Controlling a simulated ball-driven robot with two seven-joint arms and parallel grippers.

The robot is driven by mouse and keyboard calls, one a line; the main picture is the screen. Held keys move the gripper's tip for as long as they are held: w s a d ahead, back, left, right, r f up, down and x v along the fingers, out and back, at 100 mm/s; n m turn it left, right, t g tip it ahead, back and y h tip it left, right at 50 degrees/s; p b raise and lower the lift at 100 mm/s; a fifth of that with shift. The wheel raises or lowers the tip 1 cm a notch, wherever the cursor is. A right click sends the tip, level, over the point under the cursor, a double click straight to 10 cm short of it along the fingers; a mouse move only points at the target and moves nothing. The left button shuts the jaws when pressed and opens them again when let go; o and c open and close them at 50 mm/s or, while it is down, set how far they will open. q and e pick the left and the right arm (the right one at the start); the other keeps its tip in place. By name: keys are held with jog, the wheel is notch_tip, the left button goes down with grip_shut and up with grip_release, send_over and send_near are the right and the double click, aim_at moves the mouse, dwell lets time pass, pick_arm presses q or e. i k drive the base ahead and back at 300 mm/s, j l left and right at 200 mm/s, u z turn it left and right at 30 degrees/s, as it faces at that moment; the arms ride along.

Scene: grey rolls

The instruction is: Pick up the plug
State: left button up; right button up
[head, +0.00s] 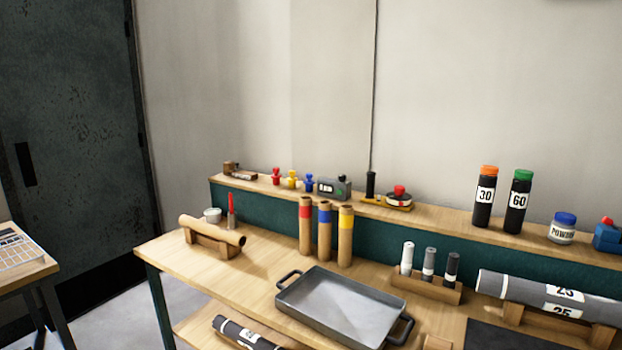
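Three small knobbed pieces that look like plugs stand upright in a row on the raised back shelf: a red one (276,177), a yellow one (292,180) and a blue one (309,183). They stand apart from any tube, just left of a small grey device (334,188). I cannot tell which of them is the plug meant. Neither of my grippers is in view.
Three cardboard tubes with red (305,225), blue (325,232) and yellow (346,236) bands stand upright in front of the shelf. A grey tray (342,308) lies on the bench. A rack of small cylinders (427,286) stands right. Dark capped bottles (484,205) stand on the shelf.

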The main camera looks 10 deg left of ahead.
aim_at(276, 178)
jog(key=i+j+z, duration=0.3)
jog(key=j+z, duration=0.35)
jog(key=i+j+z, duration=0.15)
jog(key=j+z, duration=0.15)
jog(key=j, duration=0.15)
